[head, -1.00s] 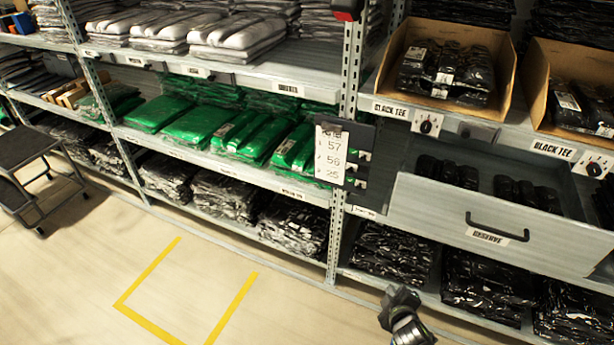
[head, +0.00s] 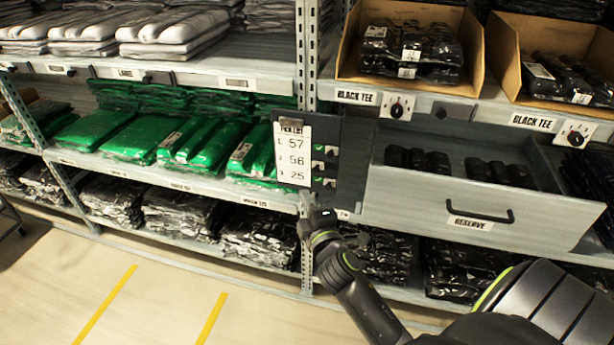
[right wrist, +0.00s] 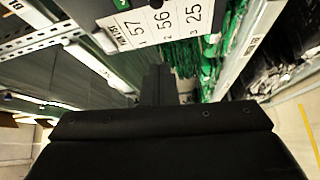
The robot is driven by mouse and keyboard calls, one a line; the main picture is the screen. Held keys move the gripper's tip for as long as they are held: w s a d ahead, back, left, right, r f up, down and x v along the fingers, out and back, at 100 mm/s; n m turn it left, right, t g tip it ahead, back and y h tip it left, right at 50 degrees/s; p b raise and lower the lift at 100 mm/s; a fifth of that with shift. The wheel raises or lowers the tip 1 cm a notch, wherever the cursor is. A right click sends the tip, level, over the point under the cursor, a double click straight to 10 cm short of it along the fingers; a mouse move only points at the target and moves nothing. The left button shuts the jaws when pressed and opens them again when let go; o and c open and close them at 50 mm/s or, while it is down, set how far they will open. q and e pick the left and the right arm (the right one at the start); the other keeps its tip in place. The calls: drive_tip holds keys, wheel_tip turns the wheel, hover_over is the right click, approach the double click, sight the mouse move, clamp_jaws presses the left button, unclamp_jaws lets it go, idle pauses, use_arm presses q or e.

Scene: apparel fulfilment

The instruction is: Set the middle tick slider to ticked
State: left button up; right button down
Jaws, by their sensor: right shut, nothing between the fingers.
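The pick list board (head: 350,165) hangs on the rack upright, with a white sheet (head: 292,152) reading 57, 56 and 25. Down its right side are three small tick sliders, one per row; the middle tick slider (head: 325,165) is beside 56. Green shows by the rows, but the middle slider's exact position is too small to tell. My right gripper (head: 308,200) is just below the board, apart from the sliders. In the right wrist view its shut, empty fingers (right wrist: 159,82) point toward the sheet (right wrist: 155,24). My left gripper is not in view.
An open grey drawer (head: 470,200) labelled RESERVE juts out right of the board. Open cardboard boxes (head: 350,65) of black packs stand above it. Green packs (head: 200,140) fill the shelf to the left. Floor with yellow lines (head: 105,305) is clear at lower left.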

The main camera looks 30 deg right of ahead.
sight(318, 165)
drive_tip(key=shift+w, duration=0.15)
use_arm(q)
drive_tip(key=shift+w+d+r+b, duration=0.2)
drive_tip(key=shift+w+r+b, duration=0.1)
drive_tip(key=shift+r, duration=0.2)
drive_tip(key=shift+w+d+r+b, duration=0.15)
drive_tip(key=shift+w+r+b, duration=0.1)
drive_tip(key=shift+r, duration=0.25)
use_arm(e)
drive_tip(key=w+d, duration=0.6)
drive_tip(key=w, duration=0.1)
drive_tip(key=shift+w+f, duration=0.1)
drive_tip(key=s+d, duration=0.2)
drive_tip(key=s, duration=0.1)
drive_tip(key=shift+d, duration=0.25)
drive_tip(key=shift+s, duration=0.1)
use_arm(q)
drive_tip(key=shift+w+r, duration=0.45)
